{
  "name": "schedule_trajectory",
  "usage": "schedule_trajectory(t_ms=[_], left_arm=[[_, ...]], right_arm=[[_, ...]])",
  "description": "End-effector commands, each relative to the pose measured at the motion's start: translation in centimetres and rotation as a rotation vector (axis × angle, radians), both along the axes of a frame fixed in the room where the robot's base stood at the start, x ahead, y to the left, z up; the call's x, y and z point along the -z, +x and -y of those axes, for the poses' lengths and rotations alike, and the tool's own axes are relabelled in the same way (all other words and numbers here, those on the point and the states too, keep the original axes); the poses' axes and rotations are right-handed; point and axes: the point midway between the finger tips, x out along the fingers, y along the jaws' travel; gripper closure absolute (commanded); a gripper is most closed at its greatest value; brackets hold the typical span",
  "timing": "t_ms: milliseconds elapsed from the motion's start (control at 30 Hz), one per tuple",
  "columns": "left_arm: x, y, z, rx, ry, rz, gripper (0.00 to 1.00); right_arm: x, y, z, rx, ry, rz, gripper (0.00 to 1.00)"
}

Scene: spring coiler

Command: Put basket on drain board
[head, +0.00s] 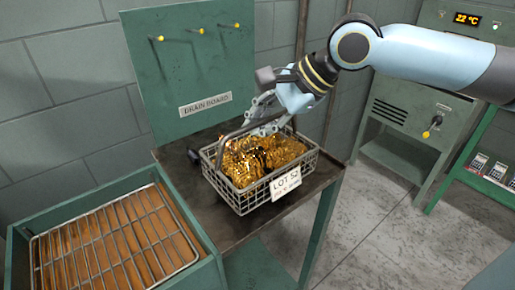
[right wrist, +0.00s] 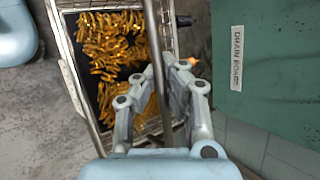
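The wire basket (head: 228,193) sits upright over the dark tabletop, filled with golden coil springs (head: 258,160) and wearing a "LOT 52" tag (head: 285,183). I cannot tell whether its base touches the table. The drain board (head: 190,65) is the green upright panel behind it, with yellow pegs and a "DRAIN BOARD" label. My right gripper (head: 264,112) is above the basket, its fingers closed about the raised handle bar. In the right wrist view the bar runs between the fingertips (right wrist: 166,72), over the basket's springs (right wrist: 110,45). My left gripper is out of view.
A green tank (head: 105,215) with a wire rack (head: 115,240) over brown contents stands front left. A dark knob (head: 193,155) shows left of the basket. A green cabinet (head: 415,110) with a yellow-tipped lever stands at the right. The floor between is clear.

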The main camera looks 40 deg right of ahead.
Motion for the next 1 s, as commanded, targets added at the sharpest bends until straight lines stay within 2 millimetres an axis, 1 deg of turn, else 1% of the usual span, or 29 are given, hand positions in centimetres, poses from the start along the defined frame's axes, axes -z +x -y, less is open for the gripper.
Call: schedule_trajectory(t_ms=[33, 133, 300, 400, 767, 800, 1000], left_arm=[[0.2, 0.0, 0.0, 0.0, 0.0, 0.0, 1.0], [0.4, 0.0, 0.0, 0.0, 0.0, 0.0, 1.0], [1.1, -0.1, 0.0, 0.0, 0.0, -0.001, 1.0], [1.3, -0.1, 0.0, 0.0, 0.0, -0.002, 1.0], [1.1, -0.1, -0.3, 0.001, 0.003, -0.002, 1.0], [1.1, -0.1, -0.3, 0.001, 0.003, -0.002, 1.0], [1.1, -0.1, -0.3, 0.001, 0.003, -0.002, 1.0]], right_arm=[[0.0, 0.4, -0.1, -0.001, 0.003, 0.005, 1.0], [0.5, 0.5, -0.2, -0.003, 0.003, 0.002, 1.0], [3.1, 0.4, -0.2, -0.001, 0.004, 0.0, 1.0], [4.0, 0.4, -0.2, -0.002, 0.003, 0.001, 1.0], [4.2, 0.4, -0.1, -0.003, 0.001, 0.002, 1.0], [4.4, 0.4, -0.1, -0.001, 0.001, -0.002, 0.99], [4.4, 0.4, -0.1, -0.002, 0.0, -0.001, 0.73]])
